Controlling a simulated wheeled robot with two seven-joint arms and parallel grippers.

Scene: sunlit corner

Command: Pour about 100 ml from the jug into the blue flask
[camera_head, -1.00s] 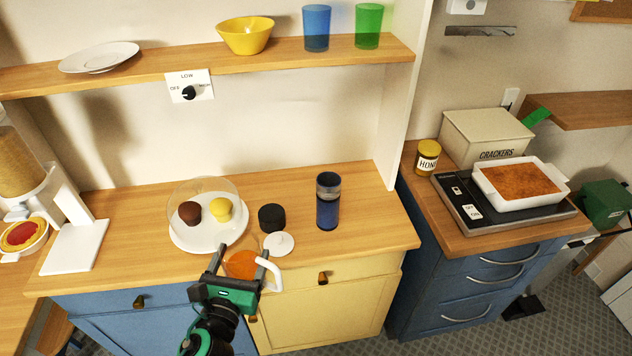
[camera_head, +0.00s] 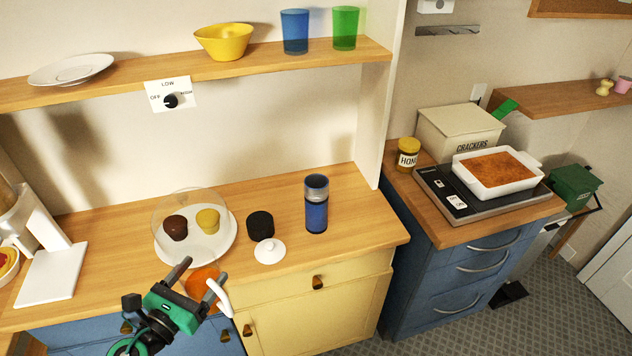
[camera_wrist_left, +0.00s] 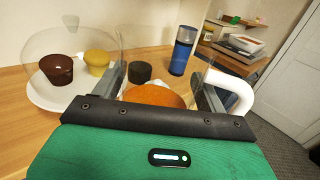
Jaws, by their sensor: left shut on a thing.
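The jug (camera_head: 203,281) is clear, with orange liquid in it and a white handle. My left gripper (camera_head: 199,276) is shut on it, in front of the counter's front edge. In the left wrist view the jug's orange liquid (camera_wrist_left: 155,96) shows between the fingers, with the handle at the right. The jug looks roughly upright; its lower part is hidden. The blue flask (camera_head: 316,206) stands upright on the counter, to the right of and behind the jug, apart from it. It also shows in the left wrist view (camera_wrist_left: 182,52). My right gripper is not in view.
A black cap (camera_head: 260,224) and a white lid (camera_head: 269,252) lie on the counter between jug and flask. A clear dome covers cupcakes on a white plate (camera_head: 226,238) at left. A shelf (camera_head: 130,88) runs above. The counter right of the flask is clear.

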